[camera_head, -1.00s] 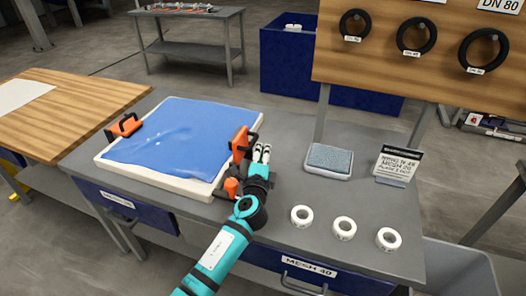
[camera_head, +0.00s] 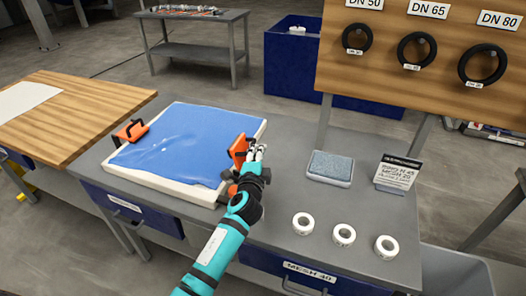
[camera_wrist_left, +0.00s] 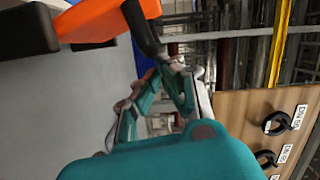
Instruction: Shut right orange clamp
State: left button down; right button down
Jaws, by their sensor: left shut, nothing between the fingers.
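The right orange clamp (camera_head: 238,152) stands at the right edge of the white frame (camera_head: 165,186) with the blue sheet (camera_head: 180,140). It looks upright, with a dark handle on its right side. My left gripper (camera_head: 257,150) is shut and empty, just right of the clamp. In the left wrist view the fingertips (camera_wrist_left: 180,70) are close to the clamp's black handle (camera_wrist_left: 142,28); I cannot tell whether they touch. The orange clamp body (camera_wrist_left: 105,28) fills the top left there. The left orange clamp (camera_head: 131,130) is at the frame's left edge. My right gripper is not in view.
A grey sponge block (camera_head: 330,168) and a sign (camera_head: 396,174) stand right of my gripper. Several white rolls (camera_head: 343,235) lie near the table's front edge. A wooden board with black rings (camera_head: 420,50) rises behind. Bare grey tabletop (camera_head: 285,185) lies between gripper and sponge.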

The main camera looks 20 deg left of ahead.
aim_at(232, 145)
pick_arm(q)
jog(key=a+n+p, duration=0.1)
jog(key=n+p, duration=0.1)
jog(key=a+r+n+p, duration=0.1)
jog(key=a+n+p, duration=0.1)
jog(key=a+r+n+g+h+p, duration=0.1)
jog(key=a+p, duration=0.1)
jog(key=shift+a+r+n+p, duration=0.1)
jog(key=shift+r+n+p, duration=0.1)
jog(key=shift+n+p, duration=0.15)
jog(key=shift+a+n+p, duration=0.35)
jog(key=shift+n, duration=0.1)
jog(key=shift+w+a+f+n+h+p, duration=0.1)
jog(key=shift+a+f+n+h+p, duration=0.05)
jog(key=shift+a+n+h+p, duration=0.5)
jog(key=shift+a+f+n+g+p, duration=0.25)
jog(key=shift+a+n+g+p, duration=0.05)
jog(key=shift+a+n, duration=0.5)
jog(key=shift+a+f+n+h, duration=0.25)
jog(key=shift+a+f+n, duration=0.15)
jog(key=shift+a, duration=0.2)
jog(key=shift+a+f+n+h, duration=0.2)
jog(key=shift+a+f+n, duration=0.15)
jog(key=shift+a, duration=0.25)
jog(key=shift+w, duration=0.1)
